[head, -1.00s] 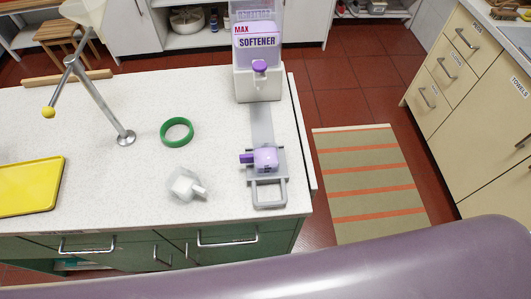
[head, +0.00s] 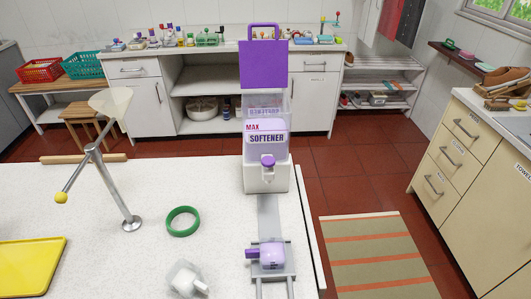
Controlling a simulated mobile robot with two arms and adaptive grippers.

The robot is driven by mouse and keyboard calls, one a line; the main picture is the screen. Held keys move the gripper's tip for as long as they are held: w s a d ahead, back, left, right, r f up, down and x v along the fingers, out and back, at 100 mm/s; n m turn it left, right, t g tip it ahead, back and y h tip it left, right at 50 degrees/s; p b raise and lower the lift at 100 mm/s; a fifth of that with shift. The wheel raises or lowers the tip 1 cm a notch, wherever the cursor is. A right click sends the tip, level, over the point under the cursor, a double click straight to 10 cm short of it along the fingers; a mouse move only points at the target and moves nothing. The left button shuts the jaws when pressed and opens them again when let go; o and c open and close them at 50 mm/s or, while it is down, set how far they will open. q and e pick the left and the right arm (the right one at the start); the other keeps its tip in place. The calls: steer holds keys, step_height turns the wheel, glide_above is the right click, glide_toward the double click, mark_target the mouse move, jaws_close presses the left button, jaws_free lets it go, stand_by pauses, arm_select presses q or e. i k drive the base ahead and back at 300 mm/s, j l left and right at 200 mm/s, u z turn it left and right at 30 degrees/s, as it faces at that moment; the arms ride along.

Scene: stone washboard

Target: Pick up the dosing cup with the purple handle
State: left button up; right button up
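The dosing cup with the purple handle (head: 270,255) sits on a grey sliding tray (head: 288,272) in front of the softener dispenser (head: 266,177). Its purple handle points left. The cup looks filled with pale purple. A second cup, whitish with a white handle (head: 185,279), stands on the white counter to the left of the tray. Neither of my grippers shows in the head view.
A green ring (head: 182,221), a metal stand with a funnel and yellow knob (head: 108,180), and a yellow tray (head: 30,266) are on the counter (head: 145,260). A striped mat (head: 378,252) lies on the red floor to the right, before cream drawers (head: 455,165).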

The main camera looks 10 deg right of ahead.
mark_target(271, 251)
steer(key=k+j, duration=0.35)
steer(key=k+j+z, duration=0.1)
steer(key=k+j, duration=0.25)
steer(key=k, duration=0.2)
steer(key=k+j, duration=0.35)
steer(key=i, duration=0.45)
steer(key=z, duration=0.05)
